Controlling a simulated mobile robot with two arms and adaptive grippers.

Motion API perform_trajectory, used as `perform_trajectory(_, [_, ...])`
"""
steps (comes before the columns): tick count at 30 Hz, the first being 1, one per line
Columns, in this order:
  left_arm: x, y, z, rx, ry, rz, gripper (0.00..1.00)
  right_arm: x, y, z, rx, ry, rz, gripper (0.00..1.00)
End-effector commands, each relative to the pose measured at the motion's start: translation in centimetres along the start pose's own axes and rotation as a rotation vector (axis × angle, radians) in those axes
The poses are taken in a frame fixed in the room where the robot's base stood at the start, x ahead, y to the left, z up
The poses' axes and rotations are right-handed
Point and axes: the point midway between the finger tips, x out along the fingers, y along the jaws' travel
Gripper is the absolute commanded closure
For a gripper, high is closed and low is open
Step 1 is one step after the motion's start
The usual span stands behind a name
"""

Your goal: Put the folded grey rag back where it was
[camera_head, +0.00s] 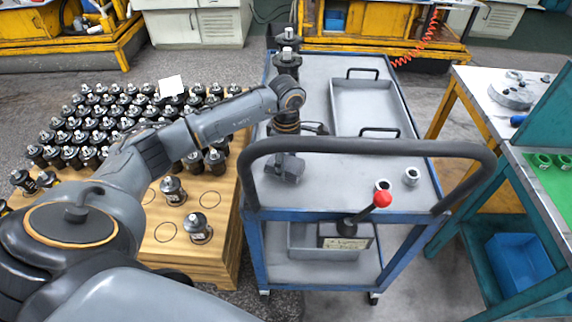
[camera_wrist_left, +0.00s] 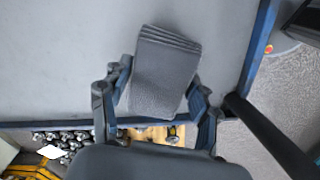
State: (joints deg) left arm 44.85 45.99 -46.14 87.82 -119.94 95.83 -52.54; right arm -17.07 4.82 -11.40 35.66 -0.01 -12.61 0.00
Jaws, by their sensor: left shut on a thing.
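The folded grey rag (camera_wrist_left: 165,70) is between the fingers of my left gripper (camera_wrist_left: 158,92), which is shut on it, in the left wrist view. Its layered folds show at the top edge. In the head view the rag (camera_head: 285,168) is at the near left part of the blue-framed cart's grey top (camera_head: 330,182), below my left gripper (camera_head: 290,150). I cannot tell whether the rag touches the cart top. My right gripper is not in view.
A grey tray (camera_head: 364,105) with two handles lies on the cart top. Two metal rings (camera_head: 412,176) sit near the cart's dark push handle (camera_head: 360,147). Several black motors (camera_head: 90,125) stand left on a wooden surface (camera_head: 222,215).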

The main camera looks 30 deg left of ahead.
Motion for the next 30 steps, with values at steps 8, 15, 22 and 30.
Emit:
perform_trajectory(8, [1.6,0.0,0.0,0.0,0.0,0.001,0.68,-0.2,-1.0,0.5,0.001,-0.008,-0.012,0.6])
perform_trajectory(15, [1.9,0.0,0.0,0.0,0.0,0.001,0.35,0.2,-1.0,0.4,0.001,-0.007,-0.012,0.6])
perform_trajectory(22, [1.9,0.0,0.0,0.0,0.0,0.001,0.16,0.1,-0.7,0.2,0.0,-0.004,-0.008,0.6])
perform_trajectory(30, [1.4,0.0,0.0,0.001,0.0,0.0,0.16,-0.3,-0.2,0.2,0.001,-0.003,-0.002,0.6])
